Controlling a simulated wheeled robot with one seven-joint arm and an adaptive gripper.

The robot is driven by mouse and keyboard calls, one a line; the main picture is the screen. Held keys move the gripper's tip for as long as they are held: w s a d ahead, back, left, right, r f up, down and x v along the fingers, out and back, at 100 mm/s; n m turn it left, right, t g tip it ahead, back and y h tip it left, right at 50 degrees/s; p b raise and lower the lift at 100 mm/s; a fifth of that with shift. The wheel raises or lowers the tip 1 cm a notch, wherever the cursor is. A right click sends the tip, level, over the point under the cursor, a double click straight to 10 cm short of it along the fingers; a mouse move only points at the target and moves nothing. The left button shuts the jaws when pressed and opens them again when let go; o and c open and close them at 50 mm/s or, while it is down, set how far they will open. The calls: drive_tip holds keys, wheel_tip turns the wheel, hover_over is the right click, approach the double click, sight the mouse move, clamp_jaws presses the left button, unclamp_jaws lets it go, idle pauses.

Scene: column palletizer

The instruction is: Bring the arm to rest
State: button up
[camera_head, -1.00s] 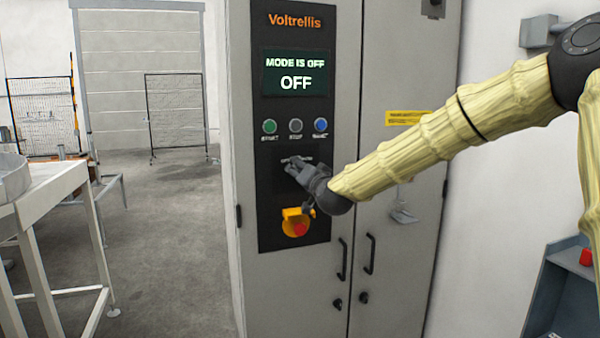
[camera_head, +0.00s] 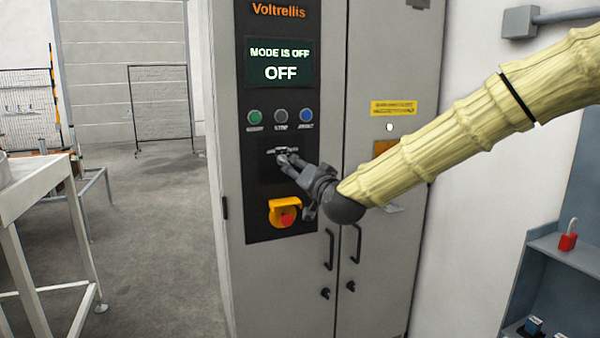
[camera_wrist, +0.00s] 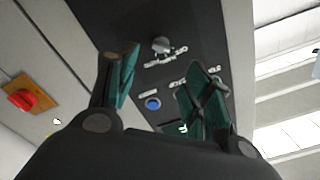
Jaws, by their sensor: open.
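My gripper (camera_head: 281,158) is open in front of the control panel of the grey Voltrellis cabinet (camera_head: 390,60). My yellow-sleeved arm reaches in from the right. In the wrist view, the two green-padded fingers of my gripper (camera_wrist: 160,65) are spread, with a grey selector knob (camera_wrist: 160,45) showing beyond the gap between them. Nothing is held. Whether a finger touches the knob or panel I cannot tell. The display (camera_head: 279,63) reads "MODE IS OFF" and "OFF".
Green (camera_head: 254,117), grey (camera_head: 280,116) and blue (camera_head: 306,116) buttons sit above my gripper. A red emergency stop (camera_head: 287,217) on yellow is just below. A shelf with a red padlock (camera_head: 568,238) stands right. A white table (camera_head: 45,190) stands left; floor between is clear.

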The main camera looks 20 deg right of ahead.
drive_tip(key=shift+f, duration=0.1)
drive_tip(key=s+a+f+n+g, duration=0.1)
drive_tip(key=s+a+f+g, duration=0.2)
drive_tip(key=f, duration=1.1)
drive_tip(key=s+f+n+g, duration=0.15)
drive_tip(key=s+f, duration=0.35)
drive_tip(key=f, duration=1)
drive_tip(key=s+a+f+n+g, duration=0.15)
drive_tip(key=s+f+g, duration=0.25)
drive_tip(key=f, duration=1)
drive_tip(key=s+a+f+n+g, duration=0.1)
drive_tip(key=s+f+g, duration=0.4)
drive_tip(key=s+f, duration=1.4)
drive_tip(key=s+f+n+g, duration=0.1)
drive_tip(key=s+f+g, duration=0.1)
drive_tip(key=s, duration=0.8)
drive_tip(key=s+f+n+g, duration=0.1)
drive_tip(key=s+f, duration=0.4)
drive_tip(key=s, duration=0.5)
drive_tip(key=shift+s+d+g+h, duration=0.2)
drive_tip(key=shift+s+g+h, duration=0.15)
drive_tip(key=shift+g, duration=0.4)
